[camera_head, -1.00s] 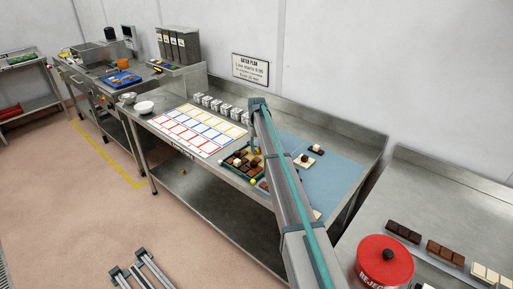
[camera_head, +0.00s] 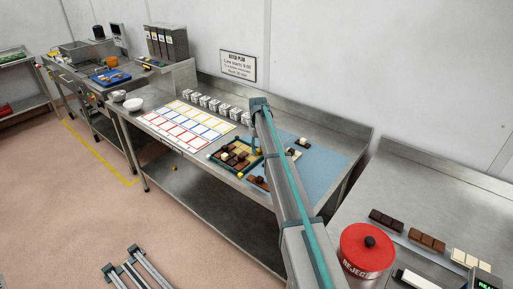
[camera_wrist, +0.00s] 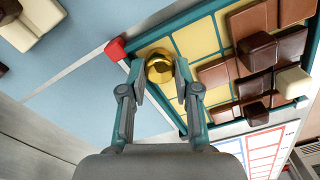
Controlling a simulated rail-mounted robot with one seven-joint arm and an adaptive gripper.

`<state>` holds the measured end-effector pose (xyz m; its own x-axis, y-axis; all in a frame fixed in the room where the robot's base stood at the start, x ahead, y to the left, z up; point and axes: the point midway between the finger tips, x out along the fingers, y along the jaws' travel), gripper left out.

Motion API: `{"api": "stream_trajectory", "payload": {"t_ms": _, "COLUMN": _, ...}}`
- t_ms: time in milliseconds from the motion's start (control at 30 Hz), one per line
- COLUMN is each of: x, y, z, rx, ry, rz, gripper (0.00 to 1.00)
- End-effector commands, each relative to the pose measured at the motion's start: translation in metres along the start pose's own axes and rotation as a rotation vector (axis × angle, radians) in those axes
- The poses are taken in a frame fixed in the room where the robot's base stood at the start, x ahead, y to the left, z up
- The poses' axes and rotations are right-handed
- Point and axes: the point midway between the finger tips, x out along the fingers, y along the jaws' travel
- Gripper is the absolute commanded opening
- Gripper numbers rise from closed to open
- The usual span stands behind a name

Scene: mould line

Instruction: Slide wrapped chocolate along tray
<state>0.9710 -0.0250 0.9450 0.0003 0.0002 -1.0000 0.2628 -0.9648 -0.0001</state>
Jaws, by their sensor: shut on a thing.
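The wrapped chocolate, a shiny gold ball (camera_wrist: 160,66), sits between my fingertips in the wrist view. My gripper (camera_wrist: 161,75) is shut on it, one finger on each side. The ball is at a corner of the teal-rimmed tray (camera_wrist: 208,12), over its yellow cells and close to the rim. Whether it touches the tray floor is not clear. In the head view the tray (camera_head: 214,158) lies on the steel bench, partly behind my arm. The gold ball cannot be made out there.
Brown chocolate pieces (camera_wrist: 258,52) fill nearby tray cells. A red block (camera_wrist: 115,49) is at the tray corner. A blue mat (camera_head: 325,170) lies right of the tray, a coloured grid sheet (camera_head: 187,124) left. A red reject tin (camera_head: 366,250) stands at front right.

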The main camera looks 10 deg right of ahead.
Motion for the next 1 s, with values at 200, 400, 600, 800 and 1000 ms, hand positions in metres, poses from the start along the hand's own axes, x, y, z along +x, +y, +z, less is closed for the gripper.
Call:
{"api": "stream_trajectory", "payload": {"t_ms": 200, "x": 0.0, "y": 0.0, "z": 0.001, "rx": 0.0, "ry": 0.0, "rz": 0.0, "gripper": 0.0}}
{"api": "stream_trajectory", "payload": {"t_ms": 400, "x": 0.0, "y": 0.0, "z": 0.001, "rx": 0.0, "ry": 0.0, "rz": 0.0, "gripper": 0.48}}
{"api": "stream_trajectory", "payload": {"t_ms": 600, "x": 0.0, "y": 0.0, "z": 0.001, "rx": 0.0, "ry": 0.0, "rz": 0.0, "gripper": 0.6}}
{"api": "stream_trajectory", "payload": {"t_ms": 800, "x": -0.001, "y": 0.0, "z": 0.0, "rx": 0.0, "ry": 0.0, "rz": 0.0, "gripper": 0.6}}
{"api": "stream_trajectory", "payload": {"t_ms": 1000, "x": -0.017, "y": 0.0, "z": 0.0, "rx": 0.0, "ry": 0.001, "rz": 0.0, "gripper": 0.6}}
